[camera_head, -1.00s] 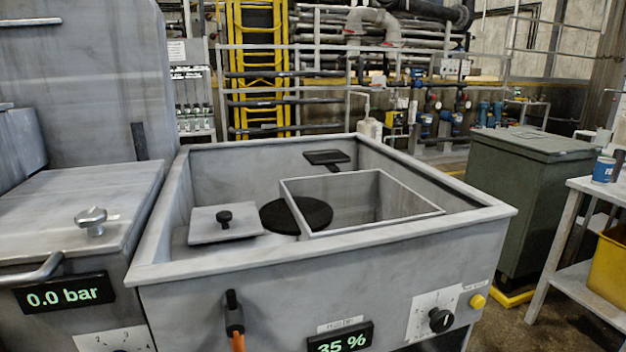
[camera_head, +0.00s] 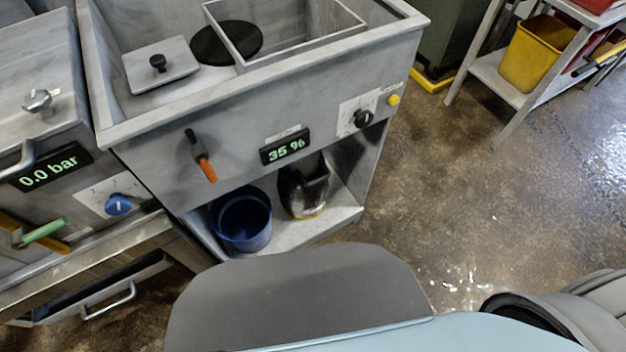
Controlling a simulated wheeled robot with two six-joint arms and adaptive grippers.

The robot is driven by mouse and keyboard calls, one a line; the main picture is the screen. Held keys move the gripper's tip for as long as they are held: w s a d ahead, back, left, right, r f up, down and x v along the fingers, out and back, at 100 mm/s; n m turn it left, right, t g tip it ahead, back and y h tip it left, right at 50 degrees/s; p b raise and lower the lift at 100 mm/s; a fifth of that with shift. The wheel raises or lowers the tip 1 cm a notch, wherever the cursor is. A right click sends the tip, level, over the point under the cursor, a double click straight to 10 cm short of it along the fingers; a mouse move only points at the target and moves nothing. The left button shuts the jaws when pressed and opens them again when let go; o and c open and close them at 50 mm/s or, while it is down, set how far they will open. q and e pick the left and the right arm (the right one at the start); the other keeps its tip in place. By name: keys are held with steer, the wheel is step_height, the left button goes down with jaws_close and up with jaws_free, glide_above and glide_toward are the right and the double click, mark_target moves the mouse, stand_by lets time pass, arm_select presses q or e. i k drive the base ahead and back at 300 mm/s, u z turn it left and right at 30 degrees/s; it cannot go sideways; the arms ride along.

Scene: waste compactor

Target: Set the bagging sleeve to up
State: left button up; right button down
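No part is readably marked as the bagging sleeve, so I cannot tell which one it is. A black lever with an orange grip (camera_head: 206,168) is on the front panel of the grey open-topped unit (camera_head: 240,120), its orange end pointing down. A green-handled lever with a yellow-brown bar (camera_head: 43,231) is on the lower front of the left unit. A black knob (camera_head: 363,118) on a white dial plate and a yellow button (camera_head: 393,100) are at the panel's right. Neither of my grippers shows.
Displays read 35 % (camera_head: 287,147) and 0.0 bar (camera_head: 51,168). A blue knob (camera_head: 118,204) is below the latter. A blue bucket (camera_head: 243,219) and a black jug-like object (camera_head: 303,188) stand on the lower shelf. Floor at right is clear.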

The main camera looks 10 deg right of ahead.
mark_target(303, 170)
steer(key=z, duration=0.25)
steer(key=k, duration=0.9)
steer(key=u, duration=0.4)
